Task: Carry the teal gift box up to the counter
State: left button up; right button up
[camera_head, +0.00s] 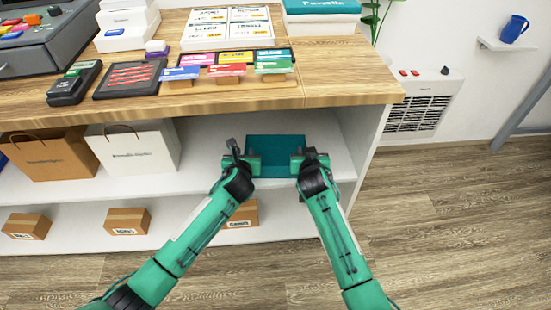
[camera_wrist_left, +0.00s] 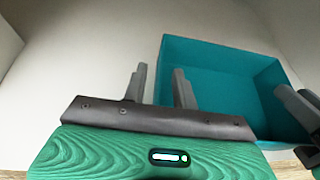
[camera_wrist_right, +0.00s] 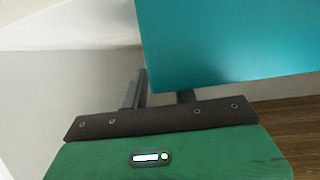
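The teal gift box (camera_head: 275,145) is in the upper shelf bay under the counter (camera_head: 340,75), and looks open-topped. It also shows in the left wrist view (camera_wrist_left: 225,75) and fills the top of the right wrist view (camera_wrist_right: 230,40). I cannot tell whether it rests on the shelf. My left gripper (camera_head: 245,160) is at its left side, with fingers apart; the box's near wall edge appears between them (camera_wrist_left: 160,85). My right gripper (camera_head: 304,160) is at its right side, with fingers apart (camera_wrist_right: 162,92); the box partly hides one finger. Contact is unclear.
The counter overhangs the bay. A brown bag (camera_head: 50,155) and a white bag (camera_head: 135,150) stand left of the box. Small cartons (camera_head: 127,221) sit on the lower shelf. Card stands (camera_head: 226,72) occupy the counter middle; its right end is clear. A heater (camera_head: 418,100) is at the right.

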pick_arm(q)
jog(key=shift+w, duration=0.1)
pick_arm(e)
jog(key=shift+w, duration=0.1)
pick_arm(q)
grip_shut()
pick_arm(e)
grip_shut()
